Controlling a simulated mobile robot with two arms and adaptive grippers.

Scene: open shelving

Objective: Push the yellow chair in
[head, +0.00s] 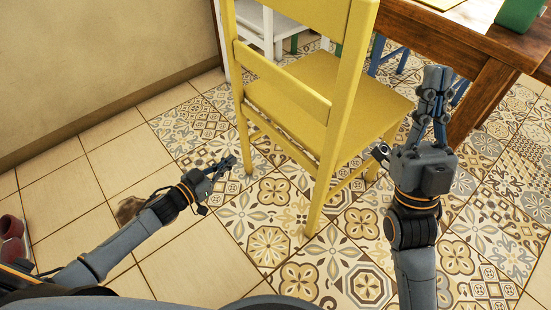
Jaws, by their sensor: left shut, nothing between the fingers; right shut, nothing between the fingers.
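The yellow chair (335,85) stands upright on the tiled floor in the middle of the head view, its back towards me. Its seat reaches towards the wooden table (490,60) at the upper right, apart from it in the picture. My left gripper (232,160) is shut and empty, low and to the left of the chair's back legs. My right gripper (436,75) is shut and empty, to the right of the chair, in front of the table leg in the picture. I cannot tell whether either gripper touches the chair.
A white chair (268,22) stands behind the yellow chair at the top. Blue chair legs (378,52) show under the table. A green object (518,14) is on the table. A beige wall (90,60) runs along the left. Patterned floor in front of the chair is clear.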

